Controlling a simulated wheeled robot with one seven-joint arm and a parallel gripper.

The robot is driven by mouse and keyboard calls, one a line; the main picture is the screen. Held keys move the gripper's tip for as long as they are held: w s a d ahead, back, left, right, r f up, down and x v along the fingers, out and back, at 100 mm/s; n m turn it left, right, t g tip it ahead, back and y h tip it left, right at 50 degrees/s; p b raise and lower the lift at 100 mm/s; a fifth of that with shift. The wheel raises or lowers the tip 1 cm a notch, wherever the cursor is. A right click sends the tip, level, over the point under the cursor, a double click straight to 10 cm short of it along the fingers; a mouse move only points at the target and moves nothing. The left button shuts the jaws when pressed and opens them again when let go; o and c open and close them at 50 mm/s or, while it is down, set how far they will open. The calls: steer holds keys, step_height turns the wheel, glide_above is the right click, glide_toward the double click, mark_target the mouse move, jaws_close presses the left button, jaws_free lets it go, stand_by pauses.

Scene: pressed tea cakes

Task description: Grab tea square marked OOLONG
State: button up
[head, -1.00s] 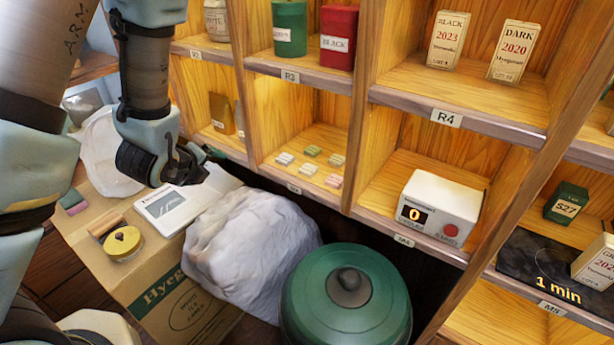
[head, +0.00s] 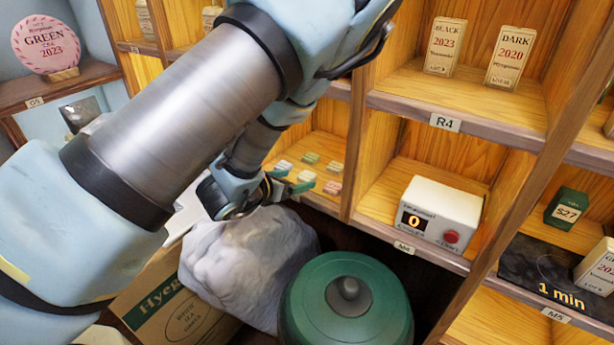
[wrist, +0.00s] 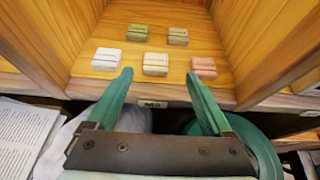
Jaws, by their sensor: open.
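Several small tea squares lie on the wooden floor of a shelf compartment. In the wrist view these are a green square (wrist: 137,32), an olive square (wrist: 178,36), a white square (wrist: 107,58), a cream square (wrist: 155,63) and a pink square (wrist: 203,67). Their markings are too small to read, so I cannot tell which is OOLONG. My gripper (wrist: 158,82) is open and empty at the compartment's front edge, its green fingers pointing in towards the front row. In the head view my gripper (head: 291,183) partly overlaps the squares.
Wooden side walls bound the compartment. A white timer box (head: 438,213) stands in the compartment to the right. A green lidded pot (head: 330,310) and a grey-white lumpy bundle (head: 235,265) stand below in front of the shelf. The shelf edge (wrist: 200,96) runs under my fingers.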

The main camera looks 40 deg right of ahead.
mark_target(306, 176)
steer(key=x, duration=0.1)
steer(key=p+x, duration=0.1)
steer(key=x, duration=0.2)
steer(key=shift+w+d+f, duration=0.2)
steer(key=shift+w+d, duration=0.05)
steer(key=shift+w, duration=0.1)
steer(key=shift+c, duration=0.3)
jaws_close()
